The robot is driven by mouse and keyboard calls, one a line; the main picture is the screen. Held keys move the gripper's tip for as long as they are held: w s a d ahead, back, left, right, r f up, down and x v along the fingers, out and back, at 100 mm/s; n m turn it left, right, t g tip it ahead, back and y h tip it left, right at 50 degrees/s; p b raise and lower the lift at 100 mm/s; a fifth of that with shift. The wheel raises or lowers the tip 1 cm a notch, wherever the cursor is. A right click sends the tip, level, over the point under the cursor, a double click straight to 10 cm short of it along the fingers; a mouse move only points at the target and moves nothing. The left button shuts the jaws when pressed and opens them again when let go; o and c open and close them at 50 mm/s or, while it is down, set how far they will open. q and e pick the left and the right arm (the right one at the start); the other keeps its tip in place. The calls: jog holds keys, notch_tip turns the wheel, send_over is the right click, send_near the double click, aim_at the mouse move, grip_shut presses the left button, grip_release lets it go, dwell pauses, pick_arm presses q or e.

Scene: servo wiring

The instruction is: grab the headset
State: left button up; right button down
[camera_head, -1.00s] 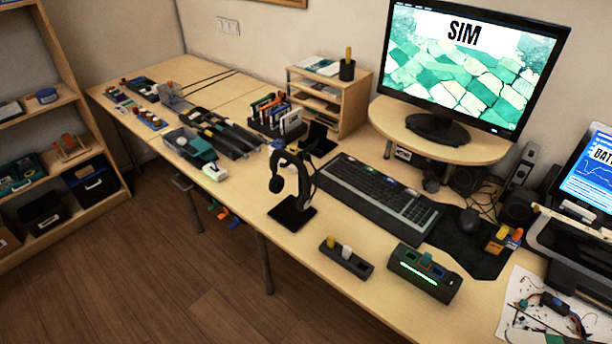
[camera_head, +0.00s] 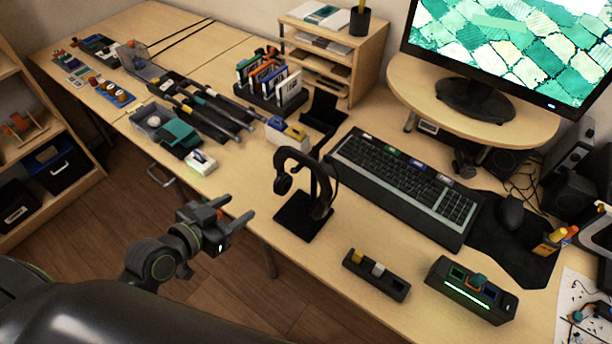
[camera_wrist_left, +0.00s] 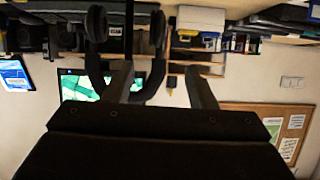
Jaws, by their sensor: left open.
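A black headset (camera_head: 292,154) hangs upright on a black stand with a square base (camera_head: 296,222) near the front edge of the desk. My left gripper (camera_head: 236,209) is open and empty, to the left of the headset and stand, with a clear gap between them in the head view. In the left wrist view, which is upside down, the headset (camera_wrist_left: 96,24) shows beyond the open fingers (camera_wrist_left: 160,88); part of its band is hidden behind one finger. My right gripper is not in view.
A keyboard (camera_head: 400,185) lies behind and right of the stand. A small dark holder (camera_head: 376,275) and a box with a green light (camera_head: 470,290) stand to its right. A blue and yellow item (camera_head: 286,132) and a dark tray (camera_head: 322,118) are behind it.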

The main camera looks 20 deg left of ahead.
pick_arm(q)
jog(key=p, duration=0.2)
send_near(282, 181)
jog(key=w+f, duration=0.2)
jog(key=w, duration=0.1)
jog(key=w+f, duration=0.1)
jog(key=w, duration=0.1)
jog(key=shift+d+f, duration=0.2)
jog(key=shift+w+d+f, duration=0.2)
jog(key=shift+w+f, duration=0.1)
jog(key=shift+w, duration=0.15)
jog(key=shift+p+x, duration=0.6)
jog(key=shift+x, duration=2.05)
jog(key=shift+s+f, duration=0.1)
jog(key=shift+f, duration=0.1)
jog(key=shift+c, duration=0.4)
grip_shut()
jog(key=shift+r, duration=0.1)
